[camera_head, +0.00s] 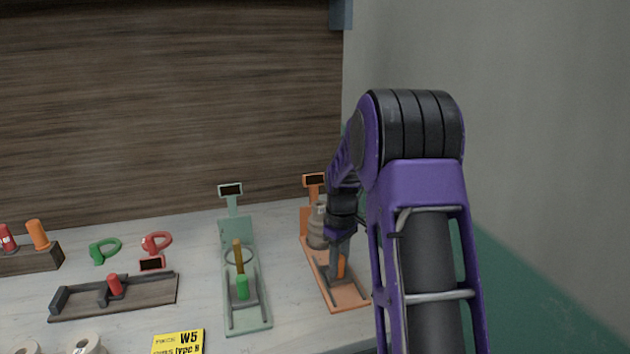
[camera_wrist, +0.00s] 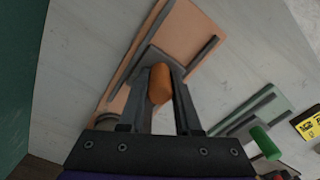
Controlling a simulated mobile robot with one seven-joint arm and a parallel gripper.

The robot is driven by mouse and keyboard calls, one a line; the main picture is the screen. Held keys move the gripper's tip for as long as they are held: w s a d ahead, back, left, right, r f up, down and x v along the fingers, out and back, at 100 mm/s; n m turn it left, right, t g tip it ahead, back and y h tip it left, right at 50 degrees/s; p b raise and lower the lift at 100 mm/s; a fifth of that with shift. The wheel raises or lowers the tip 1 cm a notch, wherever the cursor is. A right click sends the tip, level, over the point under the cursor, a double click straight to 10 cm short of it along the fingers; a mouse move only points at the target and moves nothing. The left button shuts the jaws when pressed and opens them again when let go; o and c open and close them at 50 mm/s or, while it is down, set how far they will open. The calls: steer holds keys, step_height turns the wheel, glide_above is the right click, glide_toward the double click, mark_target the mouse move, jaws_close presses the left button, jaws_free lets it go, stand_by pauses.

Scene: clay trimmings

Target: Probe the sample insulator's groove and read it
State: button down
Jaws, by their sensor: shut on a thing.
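My gripper (camera_wrist: 161,92) is shut on the orange knob (camera_wrist: 160,84) of a sliding block on the orange gauge (camera_wrist: 195,32). In the head view my gripper (camera_head: 338,264) reaches down onto this orange gauge (camera_head: 348,296) at the right of the bench. A grey-brown, ribbed insulator (camera_head: 316,228) with a pale label stands upright at the gauge's far end, partly hidden by my arm. The gauge's small display (camera_head: 315,180) behind it looks dark, with no figures I can read. Whether a probe tip touches the groove is hidden.
A green gauge (camera_head: 256,322) with a brown post and green knob stands to the left. A wall is close on the right.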

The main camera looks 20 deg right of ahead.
steer(key=shift+s, duration=0.4)
jaws_free()
stand_by(0.4)
steer(key=shift+r, duration=0.1)
step_height(320, 180, up, 7)
steer(key=p, duration=0.5)
